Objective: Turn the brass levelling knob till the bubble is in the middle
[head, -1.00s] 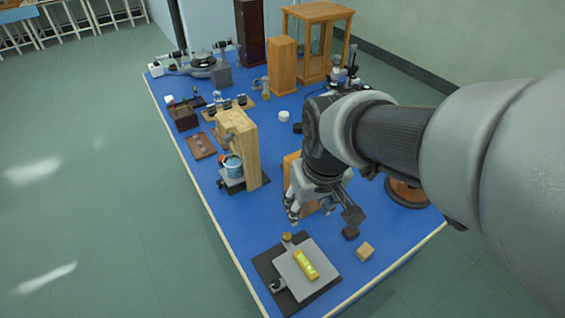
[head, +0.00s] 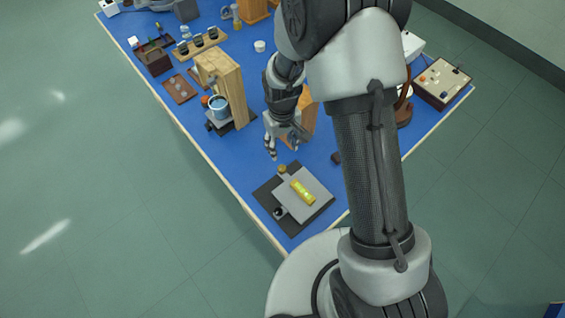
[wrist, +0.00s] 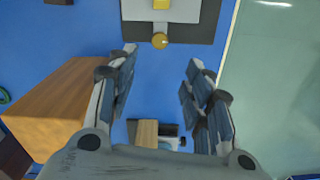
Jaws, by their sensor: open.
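The levelling stand is a grey plate (head: 316,203) on a black base (head: 266,197) near the table's front corner. A yellow-green bubble vial (head: 302,191) lies on the plate; where its bubble sits is too small to tell. The brass knob (head: 282,169) is at the plate's far corner. A black knob (head: 278,212) is at the left corner. My gripper (head: 281,154) is open and empty above the table, near the brass knob. In the wrist view, the brass knob (wrist: 160,41) shows beyond the open fingertips (wrist: 162,57), between their lines and apart from them.
A wooden block shows in the wrist view (wrist: 65,98), left of my fingers. Blue table is clear around the brass knob.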

